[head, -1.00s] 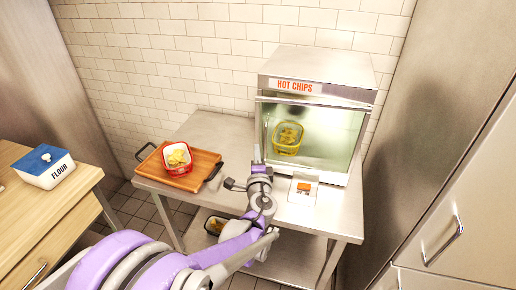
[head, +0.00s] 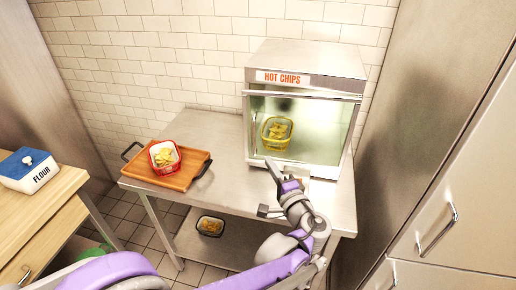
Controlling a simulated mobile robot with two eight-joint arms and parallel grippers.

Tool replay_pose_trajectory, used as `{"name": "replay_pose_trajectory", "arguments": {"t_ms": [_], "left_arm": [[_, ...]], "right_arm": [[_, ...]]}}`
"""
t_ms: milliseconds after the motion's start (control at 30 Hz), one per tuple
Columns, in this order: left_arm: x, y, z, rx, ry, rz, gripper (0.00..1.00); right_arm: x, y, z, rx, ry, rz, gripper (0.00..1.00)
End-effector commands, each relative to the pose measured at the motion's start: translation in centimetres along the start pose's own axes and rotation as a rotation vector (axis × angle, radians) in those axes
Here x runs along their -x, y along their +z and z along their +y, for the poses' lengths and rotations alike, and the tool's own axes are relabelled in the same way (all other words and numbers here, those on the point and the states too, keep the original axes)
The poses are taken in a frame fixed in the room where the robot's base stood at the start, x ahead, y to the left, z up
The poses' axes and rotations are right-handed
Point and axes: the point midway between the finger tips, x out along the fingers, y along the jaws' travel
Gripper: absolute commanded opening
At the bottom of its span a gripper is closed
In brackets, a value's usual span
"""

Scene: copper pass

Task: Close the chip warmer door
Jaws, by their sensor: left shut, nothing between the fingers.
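The chip warmer (head: 305,62) is a steel box labelled "HOT CHIPS" on a steel table. A pale bar (head: 302,96) runs across the top of its front. I cannot tell whether clear glass covers the front or how far the door stands open. A yellow basket of chips (head: 277,133) shows inside. My left gripper (head: 272,168) is shut and empty, in front of the warmer's lower front edge, left of its middle. I cannot tell whether it touches the warmer. My right gripper is not in view.
A wooden tray (head: 187,176) with a red basket of chips (head: 164,156) sits left on the steel table (head: 222,190). Another basket (head: 210,226) is on the lower shelf. A flour box (head: 28,170) stands on a wooden counter at left. A tall cabinet (head: 455,200) bounds the right.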

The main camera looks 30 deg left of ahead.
Motion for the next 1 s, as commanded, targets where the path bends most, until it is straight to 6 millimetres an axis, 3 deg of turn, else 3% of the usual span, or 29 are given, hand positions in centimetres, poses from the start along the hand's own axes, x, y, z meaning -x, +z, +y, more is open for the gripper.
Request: {"name": "replay_pose_trajectory", "arguments": {"t_ms": [100, 267, 467, 800, 1000], "left_arm": [[2.6, -1.6, 0.3, -0.01, 0.015, -0.045, 0.0], [3.2, -1.9, 0.2, -0.016, 0.021, -0.076, 0.0], [0.1, -1.5, 0.1, -0.016, 0.02, -0.081, 0.0], [-7.0, -0.9, 0.2, -0.015, 0.019, -0.079, 0.0], [-9.6, -0.8, 0.3, -0.015, 0.02, -0.077, 0.0]], "right_arm": [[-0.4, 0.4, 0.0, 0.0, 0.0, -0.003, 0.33], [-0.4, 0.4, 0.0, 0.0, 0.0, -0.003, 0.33], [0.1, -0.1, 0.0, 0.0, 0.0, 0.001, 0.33], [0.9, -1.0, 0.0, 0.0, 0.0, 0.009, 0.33], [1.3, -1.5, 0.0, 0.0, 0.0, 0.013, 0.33]]}}
